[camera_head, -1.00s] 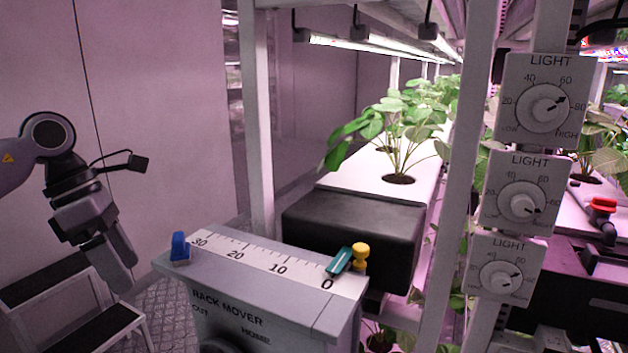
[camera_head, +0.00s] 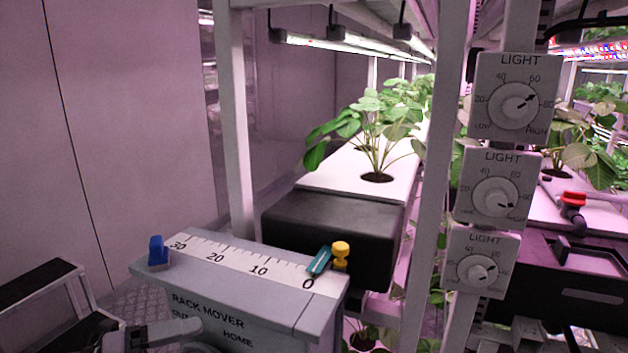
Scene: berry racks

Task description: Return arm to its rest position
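Part of my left gripper (camera_head: 150,334) seems to show low at the bottom edge, in front of the lower left of the rack mover box (camera_head: 240,287). It is mostly cut off by the frame, and I cannot tell whether its fingers are open or shut. My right gripper is not in view. The rack mover has a scale from 30 to 0 on top, a blue block (camera_head: 158,252) at the 30 end, and a teal pointer (camera_head: 319,261) and a yellow knob (camera_head: 341,251) near 0.
A dark step stool (camera_head: 45,285) stands at the lower left. Behind the rack mover is a black-ended white planter (camera_head: 330,235) with a leafy plant (camera_head: 375,130). Several light dials (camera_head: 515,105) hang on a post at right. A red valve (camera_head: 573,198) sits farther right.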

